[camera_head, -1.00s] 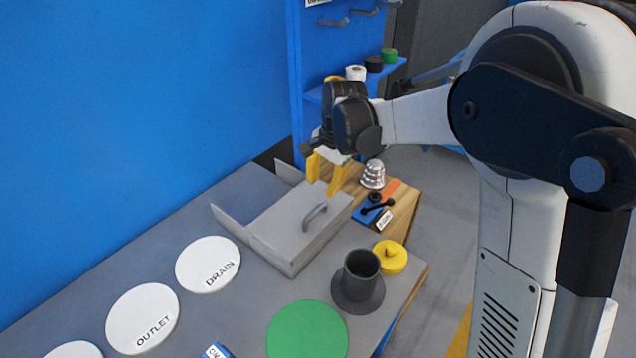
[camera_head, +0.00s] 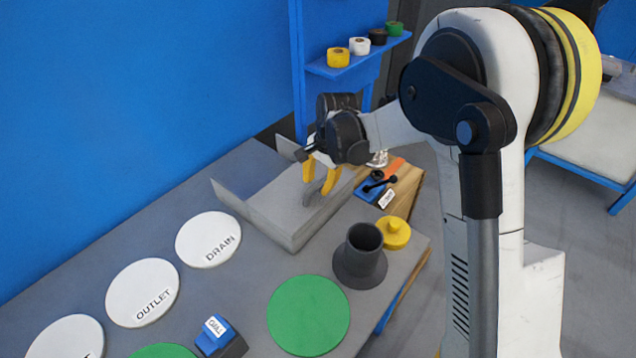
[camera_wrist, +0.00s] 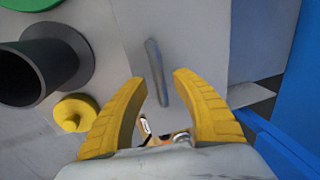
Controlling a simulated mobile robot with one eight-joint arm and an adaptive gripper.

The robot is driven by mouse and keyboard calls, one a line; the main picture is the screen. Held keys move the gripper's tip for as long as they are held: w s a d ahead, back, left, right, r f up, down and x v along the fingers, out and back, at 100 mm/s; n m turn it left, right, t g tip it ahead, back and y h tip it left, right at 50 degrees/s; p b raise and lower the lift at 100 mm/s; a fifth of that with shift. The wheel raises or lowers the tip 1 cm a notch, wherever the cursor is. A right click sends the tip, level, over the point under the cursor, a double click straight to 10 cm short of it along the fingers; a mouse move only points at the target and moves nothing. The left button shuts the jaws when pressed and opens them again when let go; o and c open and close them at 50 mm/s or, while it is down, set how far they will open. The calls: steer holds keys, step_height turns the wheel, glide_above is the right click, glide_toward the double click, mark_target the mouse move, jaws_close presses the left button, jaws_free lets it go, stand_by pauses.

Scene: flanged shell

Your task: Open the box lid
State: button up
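The grey box lid (camera_head: 285,211) lies flat on the box on the grey table, with a curved grey handle (camera_head: 312,193) standing on it. My gripper (camera_head: 318,184) is over the lid, with its yellow fingers pointing down at the handle. In the wrist view the handle (camera_wrist: 157,72) shows in line with the gap between my two spread fingers (camera_wrist: 158,88). The fingers are open and nothing is clearly held. I cannot tell whether a fingertip touches the handle.
A dark grey flanged pipe (camera_head: 360,258) and a yellow knob-like part (camera_head: 392,233) stand right of the box. White discs, such as DRAIN (camera_head: 208,239) and OUTLET (camera_head: 142,292), and a green disc (camera_head: 308,315) lie in front. A blue wall (camera_head: 140,100) rises behind.

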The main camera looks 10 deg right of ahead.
jaws_close()
glide_toward(283, 174)
steer(key=f, duration=0.1)
steer(key=w+a+f, duration=0.1)
steer(key=f, duration=0.3)
steer(key=shift+w+a+p, duration=0.2)
steer(key=shift+w+p, duration=0.05)
steer(key=shift+p, duration=0.05)
steer(key=shift+o, duration=0.8)
jaws_free()
steer(key=shift+w, duration=0.1)
steer(key=shift+r, duration=0.1)
